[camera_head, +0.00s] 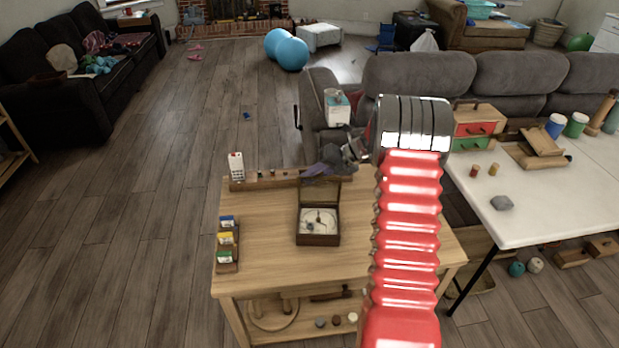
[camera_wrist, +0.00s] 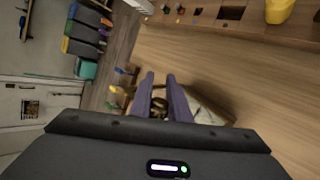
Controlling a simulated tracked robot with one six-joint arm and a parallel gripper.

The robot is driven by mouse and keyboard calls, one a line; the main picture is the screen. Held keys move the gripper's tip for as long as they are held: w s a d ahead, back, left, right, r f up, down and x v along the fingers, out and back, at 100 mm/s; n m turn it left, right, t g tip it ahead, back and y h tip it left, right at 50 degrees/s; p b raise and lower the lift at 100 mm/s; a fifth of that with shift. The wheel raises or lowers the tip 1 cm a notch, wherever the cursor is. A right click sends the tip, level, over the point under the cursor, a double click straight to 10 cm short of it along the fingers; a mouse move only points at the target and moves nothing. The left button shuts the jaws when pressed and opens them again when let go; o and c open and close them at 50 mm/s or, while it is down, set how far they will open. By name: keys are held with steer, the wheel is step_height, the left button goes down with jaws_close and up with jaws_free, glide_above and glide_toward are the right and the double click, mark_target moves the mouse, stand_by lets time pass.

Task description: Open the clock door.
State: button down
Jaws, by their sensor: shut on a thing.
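The clock (camera_head: 318,239) is a small dark wooden box with a white dial, lying face up on the wooden table. Its door (camera_head: 320,191) stands raised at the far side of the box, so the dial is uncovered. My gripper (camera_head: 318,169) has purple fingers at the door's upper edge. In the wrist view, my gripper (camera_wrist: 160,82) has its fingers closed around a small brown part at the door; the exact contact is partly hidden. Part of the clock (camera_wrist: 211,103) shows there beside the right finger.
The wooden table (camera_head: 265,270) holds a rack of small coloured boxes (camera_head: 228,242) at its left edge and a wooden strip (camera_head: 262,182) along its back. A white table (camera_head: 530,212) with several items stands to the right. A grey sofa (camera_head: 490,85) is behind.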

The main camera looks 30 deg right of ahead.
steer(key=shift+s+f, duration=0.3)
steer(key=shift+f, duration=0.25)
steer(key=c, duration=1.9)
jaws_free()
steer(key=shift+o, duration=0.9)
steer(key=shift+w+r, duration=0.15)
steer(key=shift+r, duration=0.15)
steer(key=v, duration=1.3)
steer(key=shift+d, duration=0.25)
steer(key=shift+r, duration=0.1)
